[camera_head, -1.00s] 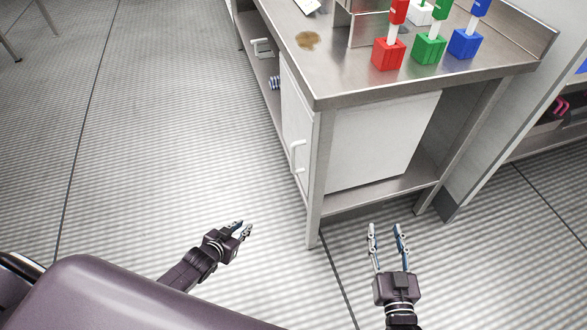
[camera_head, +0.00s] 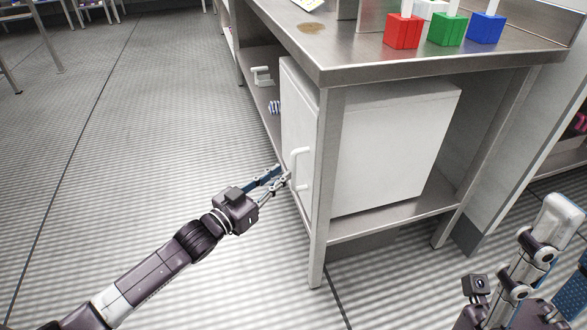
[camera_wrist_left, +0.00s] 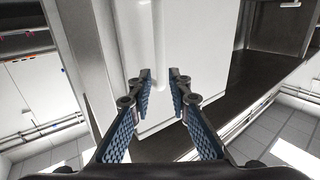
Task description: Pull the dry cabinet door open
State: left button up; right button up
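The dry cabinet (camera_head: 390,145) is a white box on the lower shelf of a steel table. Its white door (camera_head: 303,115) faces left in the head view and looks shut. The door handle (camera_head: 295,165) is a white upright bar. My left gripper (camera_head: 284,178) is at the handle, fingers parted. In the left wrist view the handle (camera_wrist_left: 159,45) runs between the open fingertips (camera_wrist_left: 161,72); I cannot tell whether they touch it.
The steel table leg (camera_head: 322,190) stands just right of the door. Red (camera_head: 403,32), green (camera_head: 446,30) and blue (camera_head: 486,28) blocks stand on the table top, near a brown stain (camera_head: 312,27). The floor left of the cabinet is clear.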

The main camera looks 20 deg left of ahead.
aim_at(292, 165)
pick_arm(q)
jog(key=b+x, duration=0.1)
jog(key=x, duration=0.3)
jog(key=shift+w+d+f+b, duration=0.1)
jog(key=shift+w+d+b, duration=0.05)
jog(key=shift+w+b, duration=0.2)
jog(key=shift+x, duration=0.9)
jog(key=shift+c, duration=0.4)
grip_shut()
